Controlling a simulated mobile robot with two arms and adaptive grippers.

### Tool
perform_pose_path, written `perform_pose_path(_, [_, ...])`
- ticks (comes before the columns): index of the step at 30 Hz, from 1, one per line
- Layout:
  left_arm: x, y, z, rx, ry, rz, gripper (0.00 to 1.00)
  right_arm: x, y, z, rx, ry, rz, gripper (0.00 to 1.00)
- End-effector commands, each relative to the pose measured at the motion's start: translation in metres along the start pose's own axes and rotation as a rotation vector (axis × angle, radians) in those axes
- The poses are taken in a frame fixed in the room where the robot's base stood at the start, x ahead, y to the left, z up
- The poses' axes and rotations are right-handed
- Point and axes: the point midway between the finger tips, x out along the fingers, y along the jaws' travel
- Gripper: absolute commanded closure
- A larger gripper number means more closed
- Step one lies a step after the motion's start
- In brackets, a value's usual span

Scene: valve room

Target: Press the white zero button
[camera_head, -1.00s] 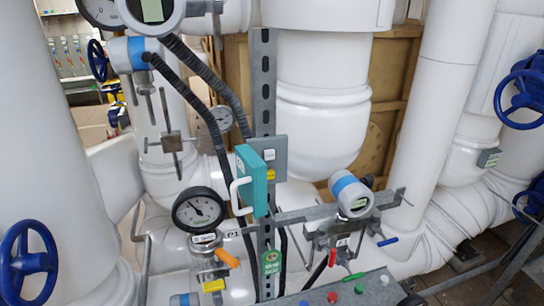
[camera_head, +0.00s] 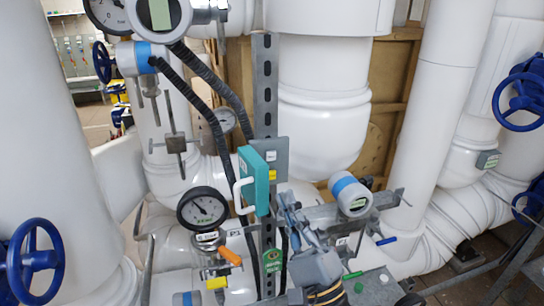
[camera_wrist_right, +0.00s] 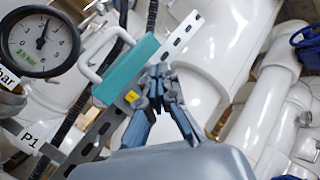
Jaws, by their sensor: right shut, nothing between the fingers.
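A small white button (camera_head: 271,156) sits on a grey plate (camera_head: 282,150) on the upright slotted rail, above a yellow button (camera_head: 272,174). Another white button (camera_head: 384,279) shows on the grey panel at the bottom. I cannot read a zero on either. My right gripper (camera_head: 285,200) is shut and empty, below and slightly right of the plate in the head view, apart from both white buttons. In the right wrist view its fingertips (camera_wrist_right: 160,72) overlap the plate's side, near the yellow button (camera_wrist_right: 131,97); no white button can be made out there. My left gripper is out of view.
A teal box (camera_head: 252,180) with a white handle juts out left of the plate. A round gauge (camera_head: 203,209) is at left. A blue-banded sensor (camera_head: 350,194) stands close on the right.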

Motion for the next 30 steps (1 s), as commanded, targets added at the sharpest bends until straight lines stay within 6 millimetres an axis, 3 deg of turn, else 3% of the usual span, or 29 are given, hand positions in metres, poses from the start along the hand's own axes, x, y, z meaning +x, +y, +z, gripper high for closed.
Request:
perform_pose_path(6, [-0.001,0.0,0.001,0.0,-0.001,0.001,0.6,0.007,-0.018,0.003,0.107,-0.01,-0.082,1.0])
perform_pose_path(16, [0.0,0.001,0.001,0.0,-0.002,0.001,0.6,0.007,-0.018,0.003,0.108,-0.009,-0.084,1.0])
perform_pose_path(22, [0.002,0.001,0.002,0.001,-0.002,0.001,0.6,0.017,-0.012,-0.003,0.106,-0.01,-0.085,1.0])
perform_pose_path(30, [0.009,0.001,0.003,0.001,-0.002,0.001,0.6,0.044,0.008,-0.02,0.104,-0.01,-0.084,1.0])
